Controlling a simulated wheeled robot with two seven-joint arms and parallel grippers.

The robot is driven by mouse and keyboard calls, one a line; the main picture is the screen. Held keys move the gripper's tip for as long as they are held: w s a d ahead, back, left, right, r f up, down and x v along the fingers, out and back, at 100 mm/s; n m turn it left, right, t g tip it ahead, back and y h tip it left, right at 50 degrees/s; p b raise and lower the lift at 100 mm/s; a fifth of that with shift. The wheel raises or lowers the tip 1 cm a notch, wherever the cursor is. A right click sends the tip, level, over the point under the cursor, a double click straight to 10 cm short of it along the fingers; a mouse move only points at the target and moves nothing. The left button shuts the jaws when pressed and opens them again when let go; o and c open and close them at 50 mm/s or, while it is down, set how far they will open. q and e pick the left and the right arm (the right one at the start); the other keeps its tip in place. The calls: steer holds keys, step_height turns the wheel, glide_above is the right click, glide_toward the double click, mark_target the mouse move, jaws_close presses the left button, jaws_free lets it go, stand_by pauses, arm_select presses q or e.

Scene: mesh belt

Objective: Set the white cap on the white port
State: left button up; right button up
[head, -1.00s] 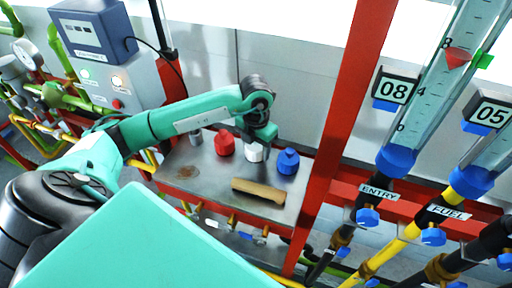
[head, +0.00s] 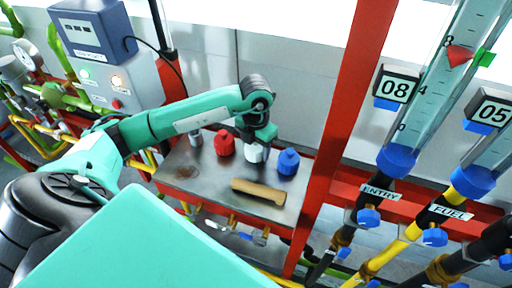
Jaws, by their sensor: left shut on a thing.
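The white cap (head: 252,155) stands on the grey metal shelf between a red cap and a blue cap. My left gripper (head: 255,144) comes down over the white cap from above and is shut on it; the fingers cover its upper part. The cap looks to be at shelf level, but I cannot tell whether it touches the shelf. I cannot make out a white port in this view. My right gripper is not in view.
The red cap (head: 225,143) and blue cap (head: 288,162) stand close on either side. A wooden-coloured bar (head: 258,191) lies in front on the shelf (head: 215,181). A red post (head: 340,130) rises to the right, with valves and pipes beyond it.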

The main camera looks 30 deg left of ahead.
arm_select(q)
steer(key=shift+f+b, duration=0.55)
steer(key=shift+f, duration=0.1)
steer(key=o, duration=0.7)
steer(key=shift+r+p, duration=2.95)
steer(key=shift+r, duration=2.6)
